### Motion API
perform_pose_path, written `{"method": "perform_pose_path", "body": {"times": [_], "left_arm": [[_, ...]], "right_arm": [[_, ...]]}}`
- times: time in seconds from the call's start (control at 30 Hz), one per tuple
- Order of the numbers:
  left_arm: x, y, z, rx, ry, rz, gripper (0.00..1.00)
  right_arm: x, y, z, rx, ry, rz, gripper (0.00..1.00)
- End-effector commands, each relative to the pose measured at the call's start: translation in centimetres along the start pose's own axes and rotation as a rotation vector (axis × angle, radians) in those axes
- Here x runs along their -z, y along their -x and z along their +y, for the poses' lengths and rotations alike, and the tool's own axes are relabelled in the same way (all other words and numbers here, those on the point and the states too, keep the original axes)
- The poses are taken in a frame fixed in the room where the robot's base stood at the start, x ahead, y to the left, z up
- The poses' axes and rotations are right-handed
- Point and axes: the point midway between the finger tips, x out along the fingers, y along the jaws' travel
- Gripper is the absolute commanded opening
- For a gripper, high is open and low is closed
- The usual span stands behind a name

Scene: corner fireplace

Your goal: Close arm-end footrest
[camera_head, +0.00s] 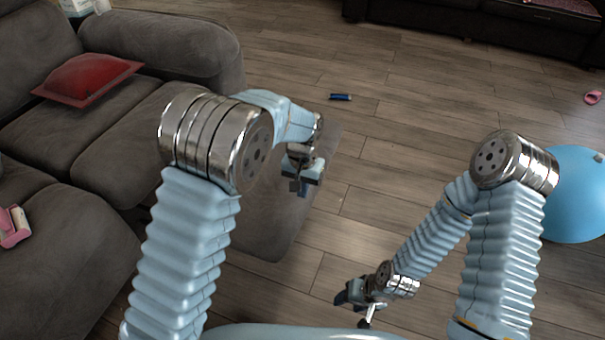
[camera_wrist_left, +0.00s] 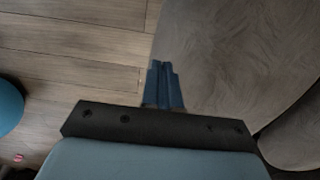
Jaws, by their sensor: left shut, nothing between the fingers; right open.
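The grey footrest (camera_head: 275,222) sticks out from the grey sofa's seat, in the middle of the head view. My left arm hides part of it. My left gripper (camera_head: 304,187) is over the footrest's outer edge, shut and empty. In the left wrist view its blue fingers (camera_wrist_left: 164,85) are together, in front of the footrest's grey cloth (camera_wrist_left: 225,60), with the floor to the left. I cannot tell whether the fingers touch the cloth. My right gripper (camera_head: 354,300) is open and empty, low over the floor right of the footrest.
The sofa (camera_head: 165,42) fills the left side, with a red cushion (camera_head: 88,78) and a pink object (camera_head: 14,227) on it. A blue object (camera_head: 340,97) lies on the floor beyond the footrest. A blue ball (camera_head: 575,195) stands at the right. The floor between is mostly clear.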

Motion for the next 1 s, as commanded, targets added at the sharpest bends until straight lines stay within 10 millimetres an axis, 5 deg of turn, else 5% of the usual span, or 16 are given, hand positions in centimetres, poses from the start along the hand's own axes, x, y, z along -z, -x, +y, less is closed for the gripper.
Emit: {"method": "perform_pose_path", "body": {"times": [0.23,0.77,1.0], "left_arm": [[0.0,-3.6,-0.1,0.001,0.000,-0.001,0.00],[0.0,-4.6,0.0,0.001,-0.001,0.001,0.00],[0.0,-7.3,-0.3,0.052,-0.003,-0.002,0.00]], "right_arm": [[0.0,0.1,0.0,0.000,0.000,0.000,0.51],[0.0,0.0,0.0,0.000,0.000,0.000,0.51],[0.0,-1.4,0.6,-0.002,-0.002,0.002,0.51]]}}
